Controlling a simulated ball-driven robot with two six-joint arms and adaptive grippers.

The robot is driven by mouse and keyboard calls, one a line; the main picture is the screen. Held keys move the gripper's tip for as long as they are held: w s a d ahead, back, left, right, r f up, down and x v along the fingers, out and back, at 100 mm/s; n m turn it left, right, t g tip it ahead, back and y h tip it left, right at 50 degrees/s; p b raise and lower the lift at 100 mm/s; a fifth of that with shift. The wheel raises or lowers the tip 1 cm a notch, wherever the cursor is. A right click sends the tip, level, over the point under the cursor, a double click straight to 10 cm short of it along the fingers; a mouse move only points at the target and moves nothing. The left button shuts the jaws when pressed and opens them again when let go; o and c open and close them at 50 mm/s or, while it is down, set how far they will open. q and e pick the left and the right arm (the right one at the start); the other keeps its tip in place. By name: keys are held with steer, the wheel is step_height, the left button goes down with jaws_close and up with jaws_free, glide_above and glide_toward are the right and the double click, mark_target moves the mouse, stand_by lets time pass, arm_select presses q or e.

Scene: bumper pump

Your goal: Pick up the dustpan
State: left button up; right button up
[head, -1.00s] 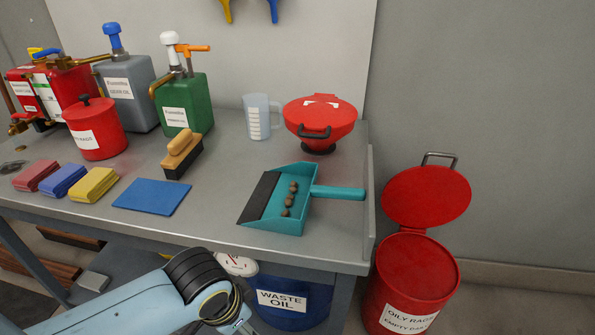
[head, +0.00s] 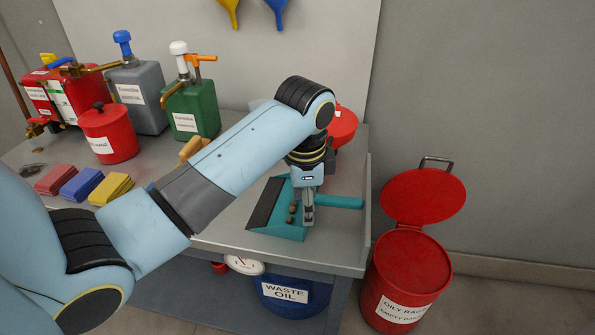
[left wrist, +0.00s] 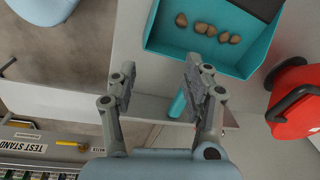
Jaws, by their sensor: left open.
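The teal dustpan (head: 282,230) lies on the grey bench near its right end, with its dark lip to the left and its handle (head: 342,202) pointing right. Several brown lumps lie in the pan. My left gripper (head: 308,215) is over the handle side of the pan, pointing down. In the left wrist view the open fingers (left wrist: 158,92) are apart and empty, with the dustpan (left wrist: 200,42) beyond them. The teal handle (left wrist: 178,104) shows beside and partly behind the right-hand finger. I cannot tell the height of the fingers above it. My right gripper is not in view.
A red can (head: 343,127) stands behind my left arm. Red, blue and yellow cloths (head: 82,184) and pump cans (head: 190,108) are at the left. A red oily-rags bin (head: 408,270) stands right of the bench, and a blue waste-oil drum (head: 290,293) is below.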

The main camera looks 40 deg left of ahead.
mark_target(329, 197)
arm_select(q)
steer(key=w+r+m, duration=0.1)
steer(key=w, duration=0.1)
steer(key=w+r+m, duration=0.1)
steer(key=w, duration=0.2)
steer(key=w+a+r+m, duration=0.1)
steer(key=w+r, duration=0.1)
steer(key=shift+w+g, duration=0.3)
steer(key=shift+g, duration=0.1)
steer(key=shift+w+h, duration=0.25)
steer(key=shift+h, duration=0.05)
steer(key=shift+m, duration=0.3)
step_height(329, 197, down, 5)
steer(key=shift+r, duration=0.1)
steer(key=f, duration=0.5)
steer(key=shift+d+f, duration=0.25)
steer(key=shift+f, duration=0.05)
jaws_close()
